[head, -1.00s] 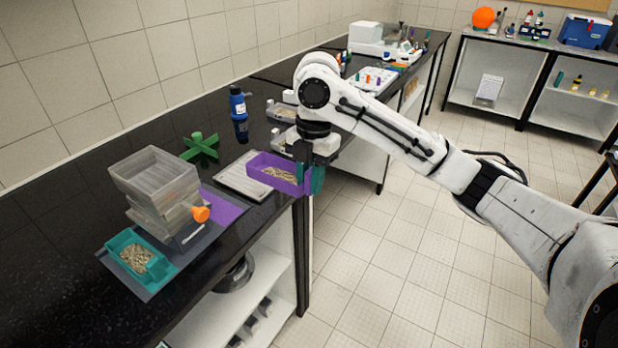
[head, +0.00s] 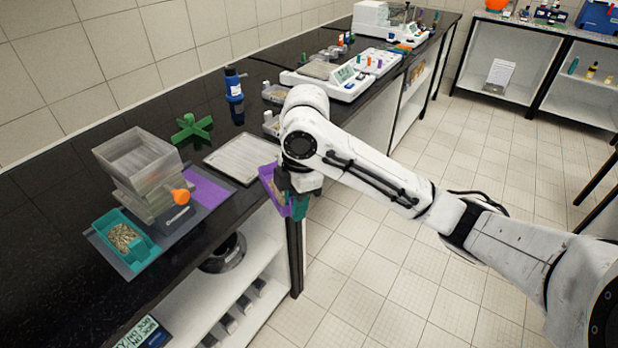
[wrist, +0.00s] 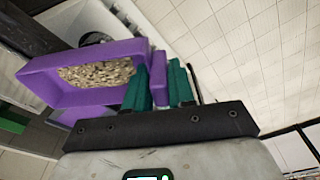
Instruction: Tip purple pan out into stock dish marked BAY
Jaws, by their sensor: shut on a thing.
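The purple pan (head: 270,182) is in my gripper (head: 298,204), which is shut on its end wall. In the head view the pan hangs at the bench's front edge and looks tilted or turned. Pale grains lie in it in the wrist view (wrist: 60,93), where the teal fingers (wrist: 158,88) grip its right end. Two small clear dishes stand on the bench behind my arm, a far one (head: 275,95) and a nearer one (head: 269,127), partly hidden by the arm. I cannot read a BAY mark on either.
A stack of clear sieves (head: 140,165), a teal pan of grains (head: 128,240) and a green cross-shaped thing (head: 191,128) stand further left.

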